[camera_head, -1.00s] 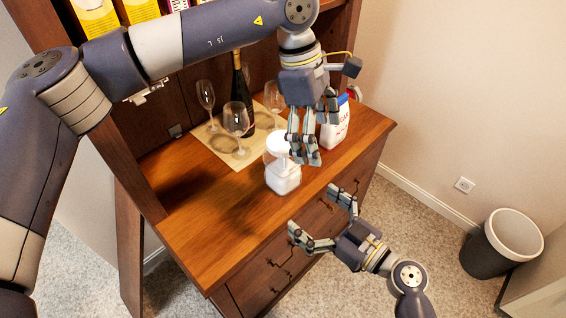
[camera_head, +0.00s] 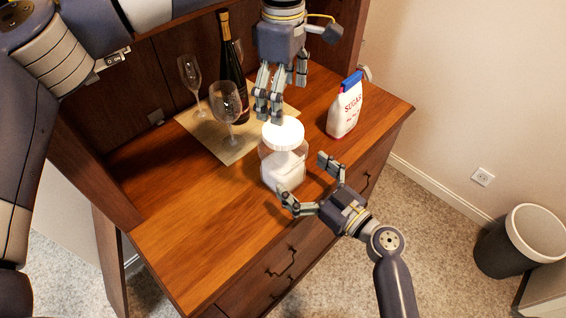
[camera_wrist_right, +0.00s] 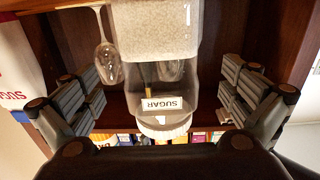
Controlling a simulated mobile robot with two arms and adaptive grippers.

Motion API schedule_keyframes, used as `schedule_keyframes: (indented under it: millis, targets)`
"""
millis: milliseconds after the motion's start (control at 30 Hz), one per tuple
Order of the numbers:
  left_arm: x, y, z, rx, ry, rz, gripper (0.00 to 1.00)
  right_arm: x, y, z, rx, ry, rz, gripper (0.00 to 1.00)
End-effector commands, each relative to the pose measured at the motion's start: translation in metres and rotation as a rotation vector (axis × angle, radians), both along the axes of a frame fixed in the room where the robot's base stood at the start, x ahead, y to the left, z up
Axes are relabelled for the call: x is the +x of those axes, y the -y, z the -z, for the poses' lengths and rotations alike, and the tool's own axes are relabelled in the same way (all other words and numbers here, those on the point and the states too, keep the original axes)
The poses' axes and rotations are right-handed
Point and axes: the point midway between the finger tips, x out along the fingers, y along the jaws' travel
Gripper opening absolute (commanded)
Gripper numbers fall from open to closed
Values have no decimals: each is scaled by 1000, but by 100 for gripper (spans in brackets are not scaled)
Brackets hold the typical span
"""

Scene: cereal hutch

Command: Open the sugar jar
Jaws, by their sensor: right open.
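The sugar jar (camera_head: 283,170) is clear, filled with white sugar, and has a white ribbed lid (camera_head: 283,133) on top. It stands upright near the front edge of the wooden counter. My right gripper (camera_head: 307,181) is open in front of the jar. In the right wrist view the jar (camera_wrist_right: 155,75) appears upside down between the spread fingers, with its SUGAR label and lid (camera_wrist_right: 163,126) showing. My left gripper (camera_head: 284,92) hangs fingers-down just behind and above the lid, its fingers apart and empty.
A sugar bag (camera_head: 346,106) with a blue top stands right of the jar. A dark bottle (camera_head: 231,75) and wine glasses (camera_head: 226,103) stand on a beige mat (camera_head: 238,153) behind it. The counter's left part (camera_head: 175,235) is clear. A bin (camera_head: 520,243) stands on the floor.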

Motion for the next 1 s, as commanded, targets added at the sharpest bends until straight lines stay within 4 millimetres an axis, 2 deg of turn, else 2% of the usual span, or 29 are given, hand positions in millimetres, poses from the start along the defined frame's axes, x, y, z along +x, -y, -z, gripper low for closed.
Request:
schedule_keyframes:
  millis: [100, 300, 500, 767, 1000]
  targets:
    - [0, 0, 0, -1, 0, 0, 89, 18, -16, -2, 3, 2, 0, 100]
    - [0, 0, 0, -1, 0, 0, 89, 37, -34, -1, 2, 1, 0, 100]
    - [0, 0, 0, -1, 0, 0, 89, 45, -42, -1, 1, 1, 0, 100]
    - [0, 0, 0, -1, 0, 0, 89, 46, -43, 0, -1, 1, -1, 100]
    - [0, 0, 0, -1, 0, 0, 89, 45, -43, 0, -1, 1, -1, 46]
